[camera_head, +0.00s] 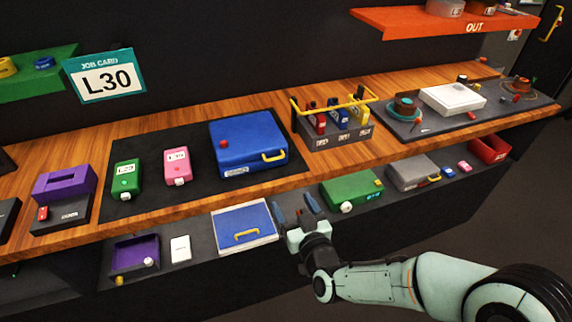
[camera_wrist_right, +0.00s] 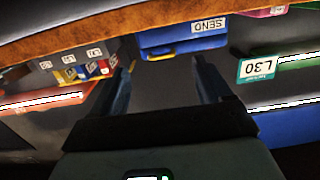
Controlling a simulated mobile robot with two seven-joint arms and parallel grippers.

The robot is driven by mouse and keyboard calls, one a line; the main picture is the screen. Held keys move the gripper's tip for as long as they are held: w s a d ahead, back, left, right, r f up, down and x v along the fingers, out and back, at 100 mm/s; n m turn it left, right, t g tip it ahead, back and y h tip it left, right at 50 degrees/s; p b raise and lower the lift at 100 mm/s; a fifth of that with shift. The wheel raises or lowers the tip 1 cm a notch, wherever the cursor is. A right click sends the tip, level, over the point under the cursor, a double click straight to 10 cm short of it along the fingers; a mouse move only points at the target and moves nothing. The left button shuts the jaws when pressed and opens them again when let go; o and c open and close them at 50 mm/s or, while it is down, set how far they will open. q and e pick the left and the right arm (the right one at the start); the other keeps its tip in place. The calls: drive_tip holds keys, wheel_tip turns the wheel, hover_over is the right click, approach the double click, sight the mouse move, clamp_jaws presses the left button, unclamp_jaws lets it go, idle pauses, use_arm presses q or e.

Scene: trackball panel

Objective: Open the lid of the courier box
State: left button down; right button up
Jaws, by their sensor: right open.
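A blue box (camera_head: 246,140) with a closed lid, a red knob on top and a yellow handle (camera_head: 274,156) on its front sits on the dark mat. In the wrist view a blue box (camera_wrist_right: 180,42) labelled SEND shows upside down beyond my fingers; I take it as the courier box. My right gripper (camera_head: 297,210) is open and empty, in front of and below the box, apart from it. Its spread fingers also show in the wrist view (camera_wrist_right: 162,70). My left gripper is not in view.
Another blue panel (camera_head: 228,220) with a yellow handle lies on the lower shelf, left of my gripper. A grey rack (camera_head: 335,135) with a yellow bar stands right of the box. Green (camera_head: 126,174) and pink (camera_head: 177,164) boxes stand left. A green box (camera_head: 345,191) sits lower right.

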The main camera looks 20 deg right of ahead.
sight(276, 159)
use_arm(q)
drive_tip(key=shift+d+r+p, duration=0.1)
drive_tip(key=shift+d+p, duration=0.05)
drive_tip(key=shift+p, duration=0.25)
use_arm(e)
drive_tip(key=shift+t, duration=0.5)
drive_tip(key=w+r, duration=0.1)
drive_tip(key=w, duration=0.8)
drive_tip(key=w+r, duration=0.1)
drive_tip(key=w, duration=0.3)
drive_tip(key=shift+w+r, duration=0.25)
drive_tip(key=shift+r, duration=0.1)
drive_tip(key=shift+c, duration=0.3)
